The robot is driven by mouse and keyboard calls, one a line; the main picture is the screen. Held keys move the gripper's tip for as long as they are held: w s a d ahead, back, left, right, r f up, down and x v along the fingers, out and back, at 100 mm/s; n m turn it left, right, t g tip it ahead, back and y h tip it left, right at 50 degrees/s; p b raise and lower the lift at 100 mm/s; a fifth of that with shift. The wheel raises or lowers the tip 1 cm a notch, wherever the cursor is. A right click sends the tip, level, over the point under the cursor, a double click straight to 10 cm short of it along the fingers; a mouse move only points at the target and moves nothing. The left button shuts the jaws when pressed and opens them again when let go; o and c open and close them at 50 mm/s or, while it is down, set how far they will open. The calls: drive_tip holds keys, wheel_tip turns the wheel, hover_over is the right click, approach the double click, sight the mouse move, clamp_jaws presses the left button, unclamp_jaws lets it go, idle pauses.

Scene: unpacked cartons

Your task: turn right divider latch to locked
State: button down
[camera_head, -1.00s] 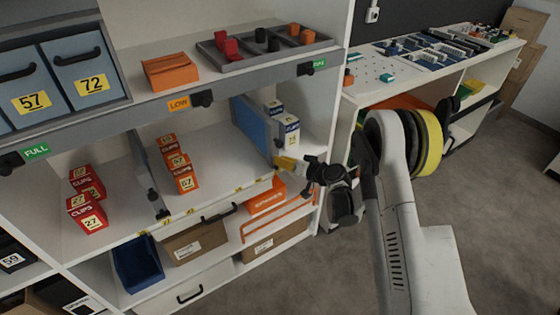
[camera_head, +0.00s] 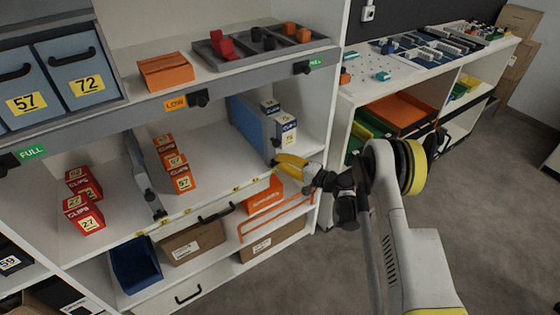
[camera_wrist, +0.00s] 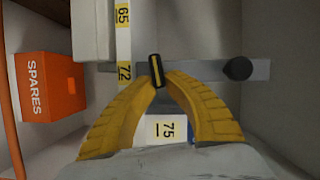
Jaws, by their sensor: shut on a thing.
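The right divider (camera_head: 247,121) is a blue-grey panel on the middle shelf in the head view. It also shows as a grey strip (camera_wrist: 205,71) in the wrist view. Its latch (camera_wrist: 157,70) is a small black bar with a yellow stripe. In the wrist view the latch stands nearly upright, slightly tilted, across the strip. My gripper (camera_wrist: 159,80) has its yellow fingertips closed on the latch from both sides. In the head view my gripper (camera_head: 275,161) is at the divider's front end and hides the latch there.
White-blue boxes (camera_head: 286,130) stand right of the divider, close to my gripper. An orange spares box (camera_wrist: 49,87) sits on the shelf below. The left divider (camera_head: 141,176) stands beside orange clip boxes (camera_head: 182,178). Open floor (camera_head: 480,200) lies to the right.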

drive_tip(key=shift+f+m+y, duration=0.1)
drive_tip(key=shift+m+y, duration=0.2)
drive_tip(key=shift+m, duration=0.4)
drive_tip(key=c, duration=1.4)
unclamp_jaws()
